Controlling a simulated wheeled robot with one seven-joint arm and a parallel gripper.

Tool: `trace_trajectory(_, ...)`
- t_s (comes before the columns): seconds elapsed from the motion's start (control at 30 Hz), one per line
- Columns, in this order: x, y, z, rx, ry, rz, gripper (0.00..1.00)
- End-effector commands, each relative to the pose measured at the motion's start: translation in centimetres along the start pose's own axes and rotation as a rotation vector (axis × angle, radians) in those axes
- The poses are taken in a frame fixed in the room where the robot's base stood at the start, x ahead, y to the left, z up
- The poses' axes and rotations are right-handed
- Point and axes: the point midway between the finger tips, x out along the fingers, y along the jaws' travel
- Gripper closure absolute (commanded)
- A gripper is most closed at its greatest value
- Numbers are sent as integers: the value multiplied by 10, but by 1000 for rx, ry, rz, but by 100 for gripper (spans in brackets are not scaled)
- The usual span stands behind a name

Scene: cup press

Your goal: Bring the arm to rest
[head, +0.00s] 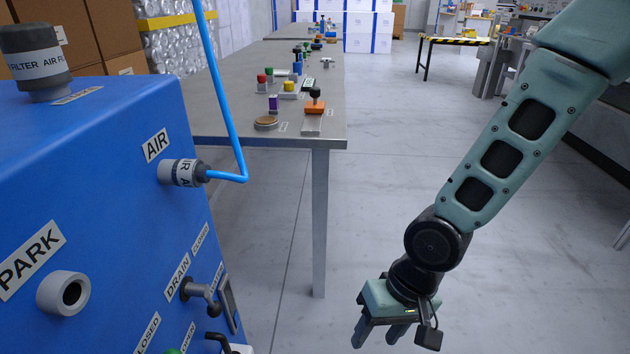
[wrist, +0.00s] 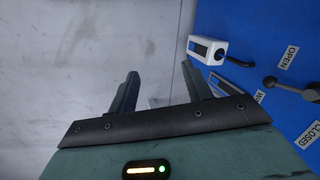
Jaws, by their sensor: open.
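My gripper (head: 378,335) hangs at the lower middle of the head view, to the right of the blue machine (head: 95,180). Its fingers point down and stand apart with nothing between them. In the wrist view my gripper (wrist: 158,85) is open over bare grey floor, and the blue machine (wrist: 245,90) shows on the right, apart from the fingers. My arm comes down from the upper right of the head view, bent at a dark joint above the gripper.
The machine's side carries a blue air hose (head: 222,90), a drain valve handle (head: 195,290) and a white-bodied fitting (wrist: 207,50). A grey table (head: 240,115) with several small parts stands behind. A yellow-black striped bench (head: 455,41) is far back. The floor (head: 375,170) between is clear.

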Motion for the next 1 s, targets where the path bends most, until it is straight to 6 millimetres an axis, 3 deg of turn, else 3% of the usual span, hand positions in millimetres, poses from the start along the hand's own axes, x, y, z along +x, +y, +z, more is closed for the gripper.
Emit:
trace_trajectory(0.3, -88, -4, 39, -262, 14, 230, 50)
trace_trajectory(0.7, -148, -24, 95, -446, 0, 249, 50)
trace_trajectory(1.0, -210, -42, 98, -446, -5, 248, 50)
